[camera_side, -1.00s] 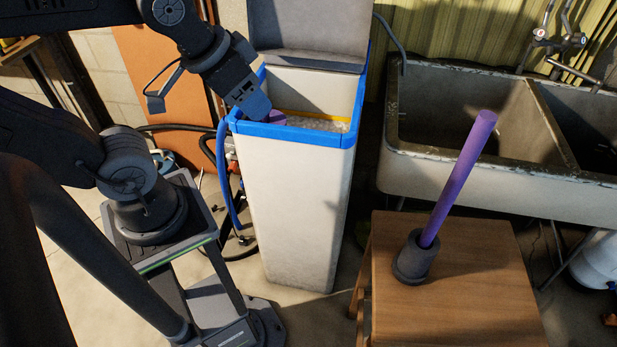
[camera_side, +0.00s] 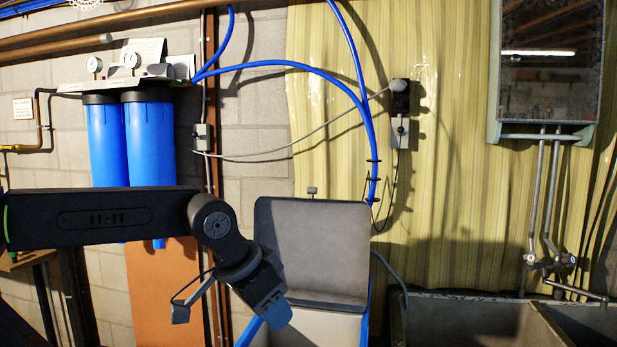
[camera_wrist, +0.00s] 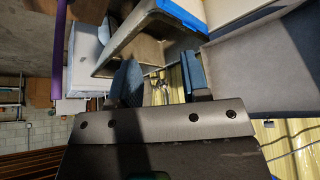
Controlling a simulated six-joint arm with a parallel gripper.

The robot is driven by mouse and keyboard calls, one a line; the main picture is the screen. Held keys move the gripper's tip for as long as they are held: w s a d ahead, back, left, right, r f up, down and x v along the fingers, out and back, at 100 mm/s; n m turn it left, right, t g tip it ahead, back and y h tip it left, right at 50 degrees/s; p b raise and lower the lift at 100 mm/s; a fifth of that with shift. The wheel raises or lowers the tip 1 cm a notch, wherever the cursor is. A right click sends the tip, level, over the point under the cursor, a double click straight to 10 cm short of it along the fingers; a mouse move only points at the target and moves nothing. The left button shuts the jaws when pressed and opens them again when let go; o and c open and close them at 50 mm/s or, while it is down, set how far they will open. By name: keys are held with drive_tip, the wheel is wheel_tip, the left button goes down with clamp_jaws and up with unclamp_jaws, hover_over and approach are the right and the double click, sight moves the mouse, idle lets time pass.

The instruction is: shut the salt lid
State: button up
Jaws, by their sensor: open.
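The salt lid (camera_side: 312,250) is a grey panel standing upright, open, at the back of the white softener cabinet (camera_side: 335,327). Only the cabinet's top shows in the side view, with blue rim at its sides; the salt is out of frame. My gripper (camera_side: 277,318) points down and right, in front of the lid's lower left. In the wrist view my gripper (camera_wrist: 162,82) has its two blue-grey fingers apart with nothing held between them. A blue rim strip (camera_wrist: 138,33) shows beyond them, and a grey panel at right (camera_wrist: 262,75) looks like the lid.
A stone sink (camera_side: 468,312) stands right of the cabinet, with taps (camera_side: 550,263) above it. Blue filter housings (camera_side: 125,135) hang on the wall at left. A blue hose (camera_side: 372,130) runs down behind the lid. A purple rod (camera_wrist: 59,50) shows in the wrist view.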

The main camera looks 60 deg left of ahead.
drive_tip(key=w+a+r+n+y, duration=0.25)
drive_tip(key=w+a+r, duration=0.65)
drive_tip(key=w+r, duration=0.45)
drive_tip(key=n+g+y, duration=0.1)
drive_tip(key=n, duration=0.5)
approach(312, 188)
drive_tip(key=f, duration=0.2)
drive_tip(key=shift+m, duration=0.25)
drive_tip(key=x, duration=0.8)
drive_tip(key=shift+w+a+r, duration=0.2)
drive_tip(key=shift+w+a, duration=0.15)
drive_tip(key=shift+w, duration=0.05)
drive_tip(key=shift+r, duration=0.1)
drive_tip(key=c, duration=0.6)
